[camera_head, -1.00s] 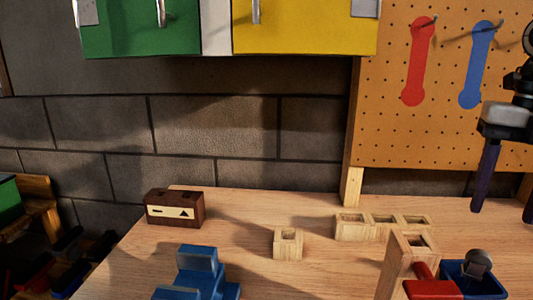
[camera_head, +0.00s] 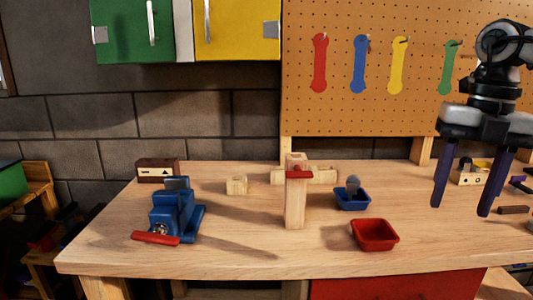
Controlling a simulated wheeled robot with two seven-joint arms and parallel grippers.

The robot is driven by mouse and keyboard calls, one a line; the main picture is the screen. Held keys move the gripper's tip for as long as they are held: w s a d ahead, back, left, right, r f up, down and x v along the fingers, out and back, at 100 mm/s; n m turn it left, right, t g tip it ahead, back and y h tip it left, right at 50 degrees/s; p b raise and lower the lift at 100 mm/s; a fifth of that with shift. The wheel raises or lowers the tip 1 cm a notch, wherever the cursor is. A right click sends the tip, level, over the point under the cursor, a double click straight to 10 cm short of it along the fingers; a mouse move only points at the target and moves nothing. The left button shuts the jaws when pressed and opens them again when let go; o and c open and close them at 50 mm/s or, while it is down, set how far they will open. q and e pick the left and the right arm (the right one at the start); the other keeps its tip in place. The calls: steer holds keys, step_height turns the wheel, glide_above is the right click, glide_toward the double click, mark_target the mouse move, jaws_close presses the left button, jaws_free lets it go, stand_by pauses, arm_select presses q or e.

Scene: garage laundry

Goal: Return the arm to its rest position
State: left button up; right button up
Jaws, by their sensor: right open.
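My right gripper (camera_head: 464,184) hangs at the right of the head view, fingers pointing down. It is open and empty, with a clear gap between its two dark purple fingers. It appears in front of the right part of the wooden workbench (camera_head: 250,262) and touches nothing that I can see. My right arm's wrist rises above it to the upper right. My left gripper is not in view.
A blue vise (camera_head: 175,208) with a red handle stands at the bench's left. A wooden post (camera_head: 296,205) stands mid-bench. A blue bin (camera_head: 352,203) holds a grey object; a red bin (camera_head: 375,235) is nearer. A pegboard (camera_head: 420,100) is behind. The front left-middle is clear.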

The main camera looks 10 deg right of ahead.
steer(key=s+f+m+t+y, duration=0.1)
steer(key=s+f+m+y, duration=0.2)
steer(key=f+y, duration=1)
steer(key=s+a+f+m+t+y, duration=0.3)
steer(key=a+f+m+t+y, duration=0.15)
steer(key=a+f, duration=0.9)
steer(key=w+f+m+t+h, duration=0.8)
steer(key=m+t+h, duration=0.2)
steer(key=m+h, duration=0.1)
steer(key=s+f+m+g+h, duration=0.25)
steer(key=s+f+h, duration=0.2)
steer(key=f, duration=0.45)
steer(key=s+a+f+g, duration=0.3)
steer(key=s+f+g, duration=0.3)
steer(key=s+f, duration=0.3)
steer(key=a+r+m+t, duration=0.1)
steer(key=a+m, duration=0.4)
steer(key=a, duration=0.5)
steer(key=shift+w+a+r+p, duration=0.25)
steer(key=shift+a+r+p, duration=0.15)
steer(key=shift+r, duration=0.45)
